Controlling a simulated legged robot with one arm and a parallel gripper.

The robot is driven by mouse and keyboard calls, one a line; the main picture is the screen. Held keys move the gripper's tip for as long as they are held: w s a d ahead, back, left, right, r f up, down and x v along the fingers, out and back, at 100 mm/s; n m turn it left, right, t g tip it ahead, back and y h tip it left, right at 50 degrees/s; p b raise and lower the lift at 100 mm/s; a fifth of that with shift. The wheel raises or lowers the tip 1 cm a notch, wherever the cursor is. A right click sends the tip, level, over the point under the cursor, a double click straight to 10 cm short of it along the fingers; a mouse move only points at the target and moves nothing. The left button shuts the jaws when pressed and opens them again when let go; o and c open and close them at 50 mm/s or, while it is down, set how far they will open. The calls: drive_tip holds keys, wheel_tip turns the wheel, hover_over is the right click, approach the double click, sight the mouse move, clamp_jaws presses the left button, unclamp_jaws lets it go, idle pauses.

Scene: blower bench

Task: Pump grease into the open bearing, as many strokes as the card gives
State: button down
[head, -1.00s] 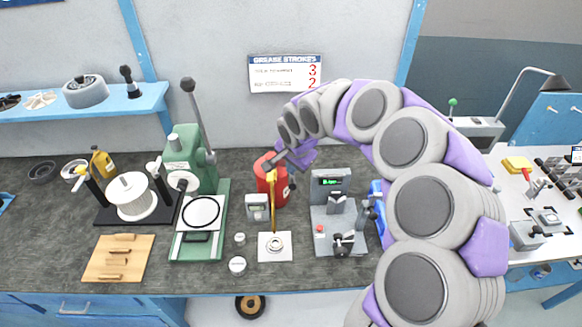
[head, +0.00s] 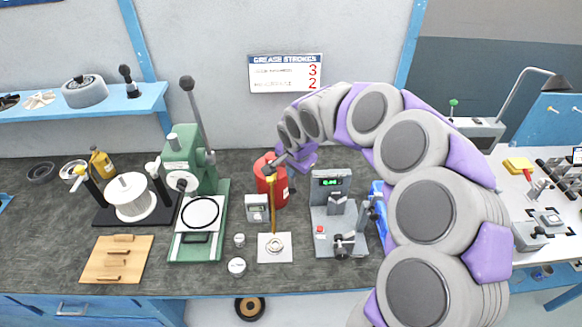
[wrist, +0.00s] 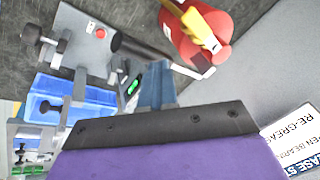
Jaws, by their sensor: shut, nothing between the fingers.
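The red grease pump (head: 272,188) stands on the bench with a yellow spout reaching down to the open bearing (head: 274,244) on a white plate. The pump also shows in the wrist view (wrist: 200,35), with its black lever (wrist: 140,48) beside my fingers. My gripper (head: 284,160) is at the top of the pump; its fingers (wrist: 157,85) are shut and empty. I cannot tell whether they touch the lever. The wall card (head: 286,73) is headed "GREASE STROKES" and shows a red 3 above a red 2; the small row text is unclear.
A green press (head: 195,170) stands to the left. The bench front right of the bearing plate has little room.

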drive_tip(key=shift+s+f+b, duration=0.3)
drive_tip(key=shift+f+b, duration=0.25)
drive_tip(key=shift+f, duration=0.05)
drive_tip(key=shift+s+f+b, duration=0.3)
drive_tip(key=shift+f+b, duration=0.25)
drive_tip(key=shift+f, duration=0.05)
idle(1.3)
idle(0.5)
drive_tip(key=shift+w+r+p, duration=0.55)
drive_tip(key=shift+r+p, duration=0.35)
drive_tip(key=shift+r, duration=0.25)
drive_tip(key=shift+w+r+p, duration=0.6)
drive_tip(key=shift+r+p, duration=0.3)
drive_tip(key=shift+r, duration=0.3)
drive_tip(key=shift+w+r+p, duration=0.55)
drive_tip(key=shift+r+p, duration=0.35)
drive_tip(key=shift+r, duration=0.25)
drive_tip(key=shift+w+r+p, duration=0.35)
drive_tip(key=shift+r+p, duration=0.2)
drive_tip(key=shift+r, duration=0.2)
drive_tip(key=shift+w+r+p, duration=0.4)
drive_tip(key=shift+r+p, duration=0.15)
drive_tip(key=shift+r, duration=0.15)
drive_tip(key=shift+w+r+p, duration=0.35)
drive_tip(key=shift+r+p, duration=0.2)
drive_tip(key=shift+r, duration=0.2)
